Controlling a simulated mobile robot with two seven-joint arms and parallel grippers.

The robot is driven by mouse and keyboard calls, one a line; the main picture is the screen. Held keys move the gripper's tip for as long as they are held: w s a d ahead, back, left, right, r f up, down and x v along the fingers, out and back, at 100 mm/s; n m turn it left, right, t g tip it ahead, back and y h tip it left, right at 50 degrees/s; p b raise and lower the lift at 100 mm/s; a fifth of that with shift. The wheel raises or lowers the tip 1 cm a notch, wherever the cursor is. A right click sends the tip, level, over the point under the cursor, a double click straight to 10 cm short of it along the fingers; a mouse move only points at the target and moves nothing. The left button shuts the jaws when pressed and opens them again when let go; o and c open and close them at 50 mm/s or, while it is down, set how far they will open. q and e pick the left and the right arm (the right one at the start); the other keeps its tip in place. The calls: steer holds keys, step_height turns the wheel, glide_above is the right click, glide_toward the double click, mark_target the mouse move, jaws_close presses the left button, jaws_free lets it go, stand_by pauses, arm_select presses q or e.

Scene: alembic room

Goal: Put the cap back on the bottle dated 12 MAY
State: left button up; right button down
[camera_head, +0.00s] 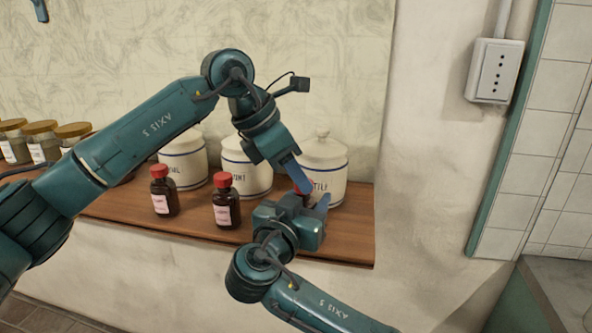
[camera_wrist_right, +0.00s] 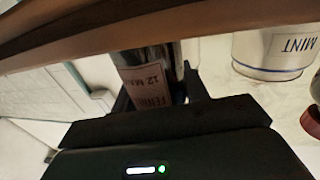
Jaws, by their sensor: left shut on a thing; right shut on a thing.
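The dark bottle (camera_wrist_right: 147,58) is between the fingers of my right gripper (camera_wrist_right: 157,92) in the right wrist view, which is upside down. Its pink label reads partly "12 MA". In the head view my right gripper (camera_head: 310,208) is shut on this bottle at the shelf's right end, hiding most of it. My left gripper (camera_head: 303,188) reaches down from above, shut on a small red cap (camera_head: 303,187) at the bottle's top. I cannot tell whether the cap touches the neck.
Two brown bottles with red caps (camera_head: 164,195) (camera_head: 227,207) stand on the wooden shelf (camera_head: 345,246) to the left. White lidded jars (camera_head: 184,163) (camera_head: 246,172) (camera_head: 325,160) stand behind. Gold-lidded glass jars (camera_head: 42,145) are at far left. The shelf ends just right of my right gripper.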

arm_select(q)
steer(key=m+g, duration=0.1)
steer(key=m, duration=0.2)
steer(key=w+m+g, duration=0.1)
steer(key=m+g, duration=0.1)
steer(key=shift+m, duration=0.4)
steer(key=m+g, duration=0.1)
steer(key=m, duration=0.2)
steer(key=m+g, duration=0.1)
steer(key=m, duration=0.1)
steer(key=shift+w+d+g+y, duration=0.25)
steer(key=shift+w+g+y, duration=0.05)
steer(key=shift+y, duration=0.1)
steer(key=shift+a+m+g, duration=0.1)
steer(key=shift+m+g, duration=0.2)
steer(key=shift+m, duration=0.7)
steer(key=o, duration=0.9)
steer(key=shift+s, duration=0.1)
steer(key=shift+c, duration=0.2)
